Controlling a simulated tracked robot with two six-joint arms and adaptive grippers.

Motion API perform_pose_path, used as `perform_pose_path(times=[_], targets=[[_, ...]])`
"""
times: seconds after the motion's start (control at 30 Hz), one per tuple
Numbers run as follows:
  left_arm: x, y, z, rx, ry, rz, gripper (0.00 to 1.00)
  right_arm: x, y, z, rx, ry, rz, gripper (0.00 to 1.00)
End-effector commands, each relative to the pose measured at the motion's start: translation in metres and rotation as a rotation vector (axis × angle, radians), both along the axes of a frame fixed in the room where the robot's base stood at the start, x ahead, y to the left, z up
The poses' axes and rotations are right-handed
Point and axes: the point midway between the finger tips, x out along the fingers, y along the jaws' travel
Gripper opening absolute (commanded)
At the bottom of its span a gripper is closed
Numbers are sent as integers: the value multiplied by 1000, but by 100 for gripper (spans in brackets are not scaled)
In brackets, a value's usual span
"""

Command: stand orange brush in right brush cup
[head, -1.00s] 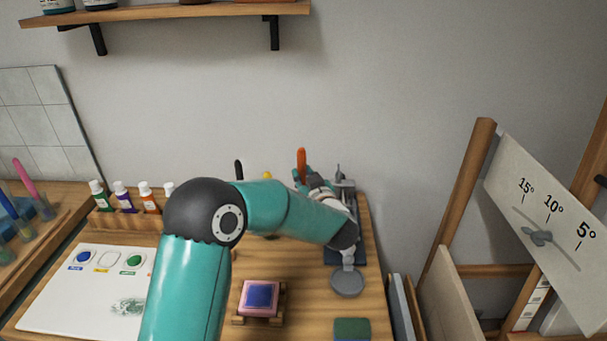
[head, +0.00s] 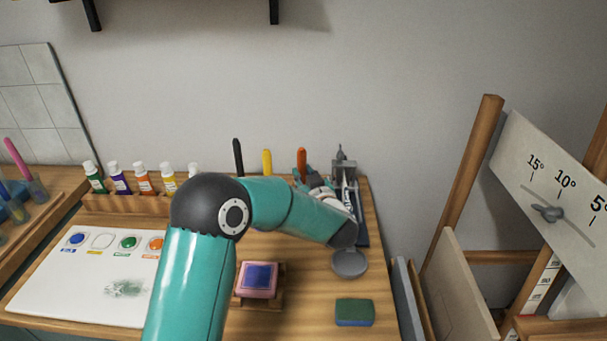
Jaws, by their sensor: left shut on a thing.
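The orange brush (head: 301,161) stands about upright at the back of the table, with only its upper part showing. My left gripper (head: 304,180) is shut on it, partly hidden behind my own forearm. A black handle (head: 238,156) and a yellow handle (head: 267,162) stand in a row to the left of the orange brush. The right brush cup does not show; my arm covers the area below the handles, so I cannot tell whether the brush's lower end is inside it. My right gripper is not in view.
A grey metal device (head: 345,172) stands close right of the gripper, with a grey round disc (head: 349,264) in front. A pink-and-blue block (head: 258,278), a green-and-blue sponge (head: 354,312), a white palette (head: 60,290) and several paint bottles (head: 141,177) are around. An easel (head: 465,180) stands right.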

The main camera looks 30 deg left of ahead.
Motion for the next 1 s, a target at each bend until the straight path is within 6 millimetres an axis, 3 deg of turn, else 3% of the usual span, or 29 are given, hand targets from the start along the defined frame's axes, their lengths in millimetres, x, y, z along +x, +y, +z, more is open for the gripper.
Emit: perform_pose_path(times=[0.17,0.2,0.37,0.77,1.0], targets=[[0,0,0,0,0,0,0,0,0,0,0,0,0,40],[0,0,0,0,0,0,24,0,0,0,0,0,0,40],[0,0,0,0,0,-1,50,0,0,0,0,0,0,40],[-2,-4,1,-1,0,-2,51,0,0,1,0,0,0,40],[-21,-30,4,0,1,-6,51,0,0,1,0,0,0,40]])
